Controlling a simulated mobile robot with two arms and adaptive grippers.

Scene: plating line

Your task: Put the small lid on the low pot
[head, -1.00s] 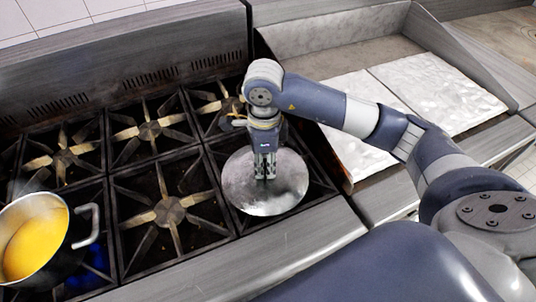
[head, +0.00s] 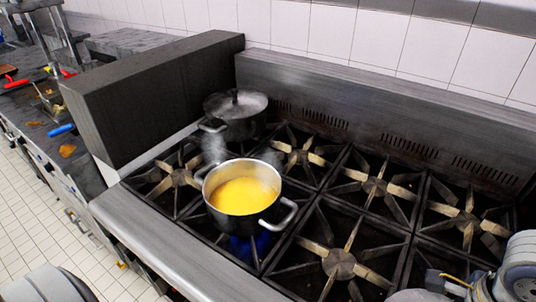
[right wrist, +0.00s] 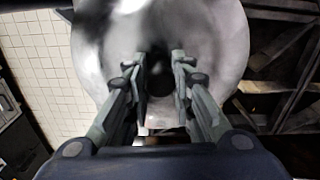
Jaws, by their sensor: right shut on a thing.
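The low pot (head: 240,197), with two handles and yellow soup in it, stands uncovered on a front-left burner in the head view, steaming, with a blue flame beneath. The small lid (right wrist: 208,45) is a round shiny metal disc that fills much of the right wrist view. My right gripper (right wrist: 160,62) is shut on its dark central knob. In the head view a sliver of the lid (head: 418,296) shows at the bottom edge, right of the pot and apart from it. My right fingers are hidden there. My left gripper is not in view.
A dark pot (head: 236,118) with a knobbed lid stands behind the low pot. A tall dark panel (head: 150,95) borders the stove on the left. Burner grates (head: 340,262) right of the low pot are empty. A cluttered counter (head: 55,120) lies far left.

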